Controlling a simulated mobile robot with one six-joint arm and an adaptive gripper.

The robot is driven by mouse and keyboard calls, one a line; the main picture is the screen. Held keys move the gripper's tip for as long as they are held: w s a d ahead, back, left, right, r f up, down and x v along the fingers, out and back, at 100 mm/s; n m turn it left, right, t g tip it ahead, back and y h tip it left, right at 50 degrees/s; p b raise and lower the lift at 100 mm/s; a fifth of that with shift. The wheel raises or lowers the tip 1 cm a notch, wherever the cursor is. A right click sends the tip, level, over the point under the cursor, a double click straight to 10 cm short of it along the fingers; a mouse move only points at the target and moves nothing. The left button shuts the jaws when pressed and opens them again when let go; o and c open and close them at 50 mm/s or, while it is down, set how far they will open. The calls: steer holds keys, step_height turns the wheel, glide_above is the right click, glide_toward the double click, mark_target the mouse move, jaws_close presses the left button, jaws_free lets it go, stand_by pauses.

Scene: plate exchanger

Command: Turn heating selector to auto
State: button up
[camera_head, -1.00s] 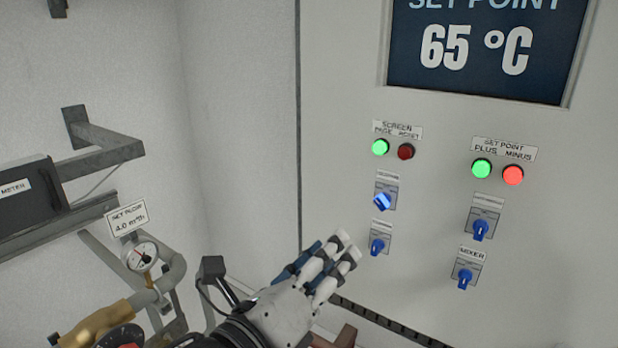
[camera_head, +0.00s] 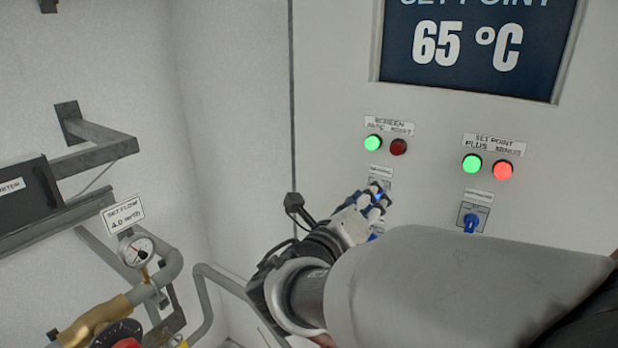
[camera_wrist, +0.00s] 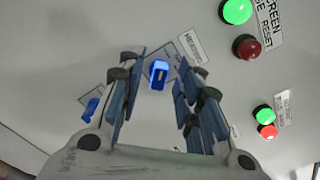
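The heating selector is a blue knob on a small grey plate under a label on the white panel. In the wrist view its knob (camera_wrist: 158,75) lies between my gripper's fingertips (camera_wrist: 160,82), with a gap on each side. In the head view my gripper (camera_head: 374,198) is at the selector's plate, and its fingers hide most of the knob. The gripper is open with nothing held. The head view does not show the knob's exact position, and its position marks are too small to read.
Green (camera_head: 373,143) and dark red (camera_head: 398,147) screen buttons sit above. Green (camera_head: 472,164) and red (camera_head: 503,170) set point buttons and another blue selector (camera_head: 471,223) are to the right. A lower blue selector (camera_wrist: 91,107) shows left in the wrist view. Pipes with a gauge (camera_head: 137,250) stand left.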

steer(key=shift+w+d, duration=0.25)
steer(key=shift+w, duration=0.05)
steer(key=shift+c, duration=0.3)
jaws_close()
